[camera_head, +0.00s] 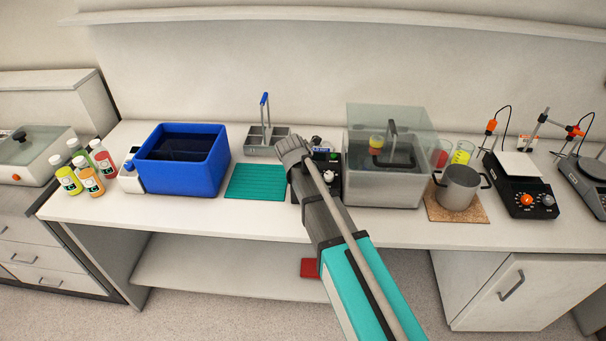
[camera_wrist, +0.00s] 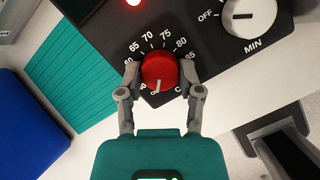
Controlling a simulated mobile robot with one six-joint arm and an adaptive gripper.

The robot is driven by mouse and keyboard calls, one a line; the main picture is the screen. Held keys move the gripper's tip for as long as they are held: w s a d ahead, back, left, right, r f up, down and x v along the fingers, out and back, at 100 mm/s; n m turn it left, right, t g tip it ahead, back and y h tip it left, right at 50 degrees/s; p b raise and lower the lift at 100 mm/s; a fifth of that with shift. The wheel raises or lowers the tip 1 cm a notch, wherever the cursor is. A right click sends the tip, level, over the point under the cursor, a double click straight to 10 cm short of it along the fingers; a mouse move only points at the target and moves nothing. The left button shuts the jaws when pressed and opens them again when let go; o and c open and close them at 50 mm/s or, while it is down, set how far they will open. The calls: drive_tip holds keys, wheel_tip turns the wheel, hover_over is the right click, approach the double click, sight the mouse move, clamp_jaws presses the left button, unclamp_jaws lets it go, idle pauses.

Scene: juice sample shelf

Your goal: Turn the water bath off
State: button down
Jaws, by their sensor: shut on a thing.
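The water bath (camera_head: 385,188) is a grey tank with a clear cover, right of centre in the head view. Its black control panel (camera_head: 329,172) is at its left, partly hidden by my arm. In the wrist view, the red temperature knob (camera_wrist: 159,66) has a scale with 65 to 85 around it, and its white mark points toward the picture's bottom. A grey timer knob (camera_wrist: 248,14) marked OFF and MIN is beside it. A red lamp (camera_wrist: 134,2) glows at the top. My gripper (camera_wrist: 159,80) is shut on the red knob, one finger on each side.
A teal mat (camera_head: 257,182) and blue tub (camera_head: 183,177) lie left of the panel. A grey rack (camera_head: 262,149) stands behind the mat. A pot (camera_head: 459,188) on a cork mat and a hotplate (camera_head: 519,190) stand to the right.

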drive_tip(key=shift+c, duration=1.3)
unclamp_jaws()
drive_tip(key=shift+m, duration=0.6)
